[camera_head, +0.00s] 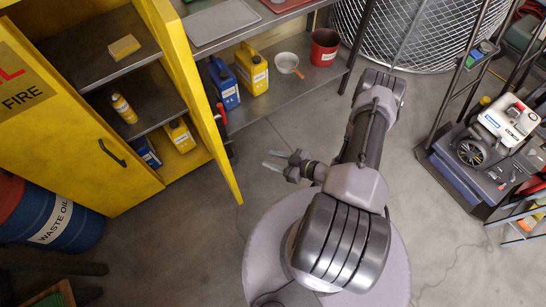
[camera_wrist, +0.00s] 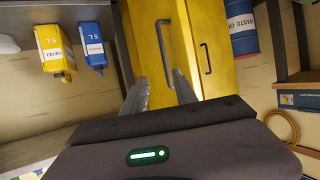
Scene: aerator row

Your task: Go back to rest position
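My gripper (camera_head: 268,161) is at the left end of my folded arm, above the floor in the middle of the head view. Its two fingers point left and stand apart. In the wrist view my gripper (camera_wrist: 160,90) shows both fingers spread with nothing held between them. A yellow cabinet (camera_head: 90,185) stands to the left of my gripper. Its right door (camera_head: 190,80) is swung open, apart from the fingers. In the wrist view a dark handle (camera_wrist: 160,45) on yellow shows beyond the fingertips.
A steel shelf (camera_head: 290,105) holds blue and yellow jugs and a red bucket (camera_head: 324,47). A waste oil drum (camera_head: 55,218) stands at the left. A cart (camera_head: 480,165) with equipment stands at the right. Floor around my base is clear.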

